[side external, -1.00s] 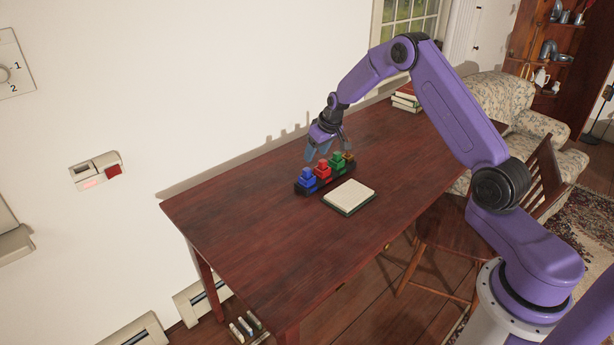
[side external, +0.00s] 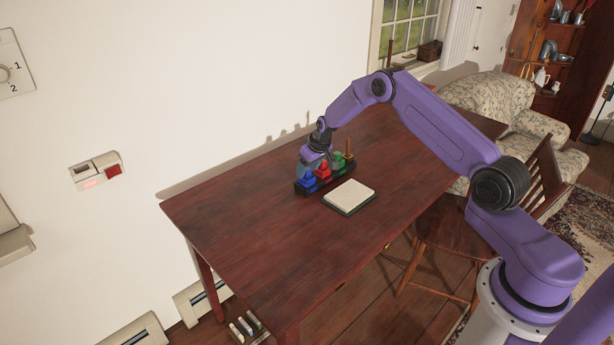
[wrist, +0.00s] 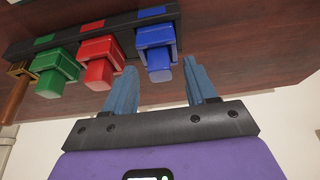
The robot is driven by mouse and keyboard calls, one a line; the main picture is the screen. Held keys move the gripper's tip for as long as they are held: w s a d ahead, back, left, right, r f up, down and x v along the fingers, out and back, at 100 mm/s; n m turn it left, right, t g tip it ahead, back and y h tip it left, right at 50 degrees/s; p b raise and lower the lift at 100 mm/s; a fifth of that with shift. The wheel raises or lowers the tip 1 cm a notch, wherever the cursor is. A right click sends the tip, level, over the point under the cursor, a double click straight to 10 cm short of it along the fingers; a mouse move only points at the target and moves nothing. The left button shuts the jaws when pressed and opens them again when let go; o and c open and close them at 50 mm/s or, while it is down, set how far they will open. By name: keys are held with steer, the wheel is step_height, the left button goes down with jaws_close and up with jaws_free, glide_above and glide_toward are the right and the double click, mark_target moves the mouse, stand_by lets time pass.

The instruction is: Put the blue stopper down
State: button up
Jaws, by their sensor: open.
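The blue stopper (side external: 306,181) sits upright at the left end of a dark rack (side external: 325,186) on the table. In the wrist view the blue stopper (wrist: 156,38) is a stepped block with a narrower top. My gripper (side external: 312,166) is low over that end of the rack and hides part of the stopper in the side view. In the wrist view my gripper (wrist: 161,72) is open, with one blue-grey finger on each side of the stopper's narrow top and visible gaps between.
A red stopper (wrist: 98,62) and a green stopper (wrist: 55,70) stand in the same rack, close beside. A brown wooden-handled item (wrist: 16,95) is at its far end. A cream pad (side external: 350,194) lies in front. The table's left part is clear.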

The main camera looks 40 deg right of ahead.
jaws_close()
steer(key=shift+r, duration=0.1)
